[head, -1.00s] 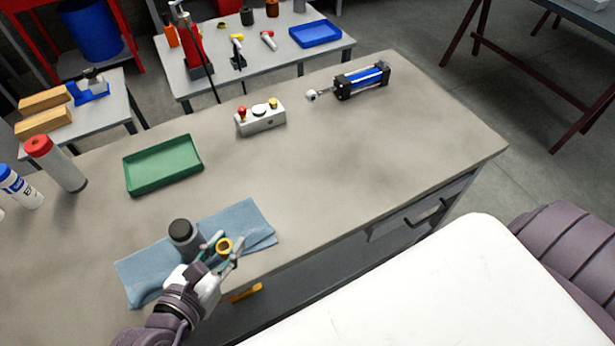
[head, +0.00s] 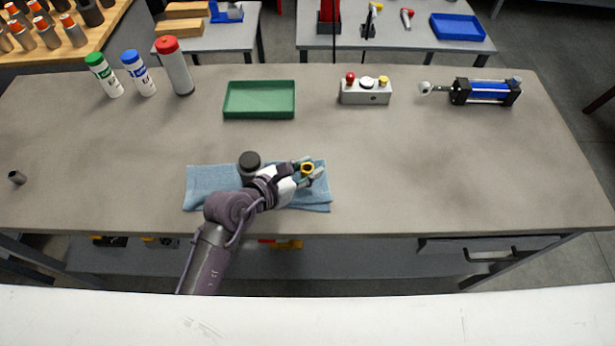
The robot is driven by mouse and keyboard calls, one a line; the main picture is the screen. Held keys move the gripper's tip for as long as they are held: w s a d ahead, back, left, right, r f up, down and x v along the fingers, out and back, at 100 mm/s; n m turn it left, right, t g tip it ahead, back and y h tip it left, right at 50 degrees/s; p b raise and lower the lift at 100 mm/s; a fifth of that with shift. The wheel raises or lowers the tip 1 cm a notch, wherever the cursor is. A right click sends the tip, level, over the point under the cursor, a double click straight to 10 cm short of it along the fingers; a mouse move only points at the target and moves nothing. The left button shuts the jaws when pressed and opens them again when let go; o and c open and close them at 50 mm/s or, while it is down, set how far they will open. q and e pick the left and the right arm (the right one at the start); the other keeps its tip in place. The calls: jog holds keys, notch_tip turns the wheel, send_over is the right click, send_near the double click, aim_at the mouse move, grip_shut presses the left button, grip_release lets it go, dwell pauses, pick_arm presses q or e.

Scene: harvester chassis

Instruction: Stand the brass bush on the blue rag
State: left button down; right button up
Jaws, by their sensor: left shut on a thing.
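The brass bush (head: 307,168) is a small yellow ring with a dark bore, held between the fingers of my left gripper (head: 309,175). The gripper is shut on it, over the right part of the blue rag (head: 212,180). I cannot tell whether the bush touches the rag. The rag lies flat near the table's front edge, partly hidden by my left arm. A dark grey cylinder with a black top (head: 249,163) stands on the rag, left of the gripper. My right gripper is not in view.
A green tray (head: 259,117) lies behind the rag. A control box with buttons (head: 366,96) and a blue cylinder actuator (head: 487,91) sit at the back right. Several bottles, one red-capped (head: 175,67), stand at the back left. The table's right middle is clear.

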aim_at(307, 187)
pick_arm(q)
notch_tip(307, 187, down, 4)
jog(key=shift+f, duration=0.1)
dwell(0.4)
